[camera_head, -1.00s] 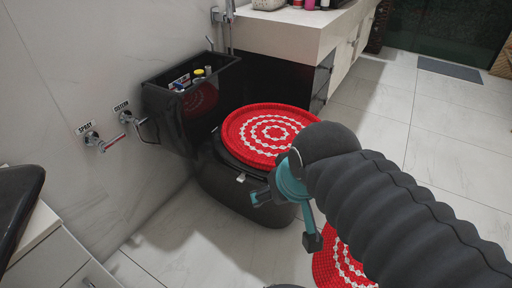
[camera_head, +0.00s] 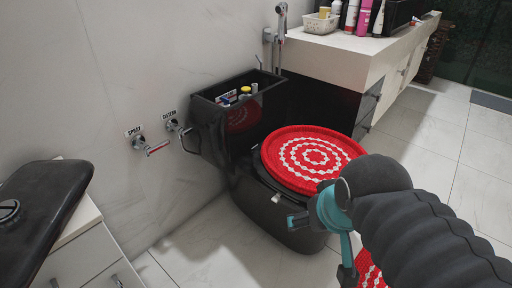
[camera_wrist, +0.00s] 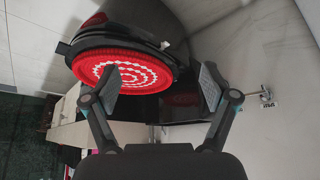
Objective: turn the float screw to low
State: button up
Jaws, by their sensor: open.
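The black toilet cistern (camera_head: 240,112) stands open-topped against the wall in the head view. Inside it are small parts, including a yellow-topped piece (camera_head: 245,91) and a white label (camera_head: 227,97). The float screw itself is too small to make out. My gripper (camera_head: 318,245) is in front of the toilet, low and to the right of the cistern, well apart from it. In the wrist view my gripper (camera_wrist: 162,85) is open and empty, its two fingers spread, with the red-and-white toilet lid cover (camera_wrist: 122,72) beyond them.
Two wall valves labelled SPRAY (camera_head: 140,142) and CISTERN (camera_head: 173,125) are left of the cistern. A vanity counter (camera_head: 340,55) with bottles is behind right.

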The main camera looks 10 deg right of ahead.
aim_at(226, 101)
jog(key=u, duration=0.5)
jog(key=k, duration=0.6)
jog(key=u, duration=0.15)
jog(key=i, duration=1.3)
jog(key=z, duration=0.45)
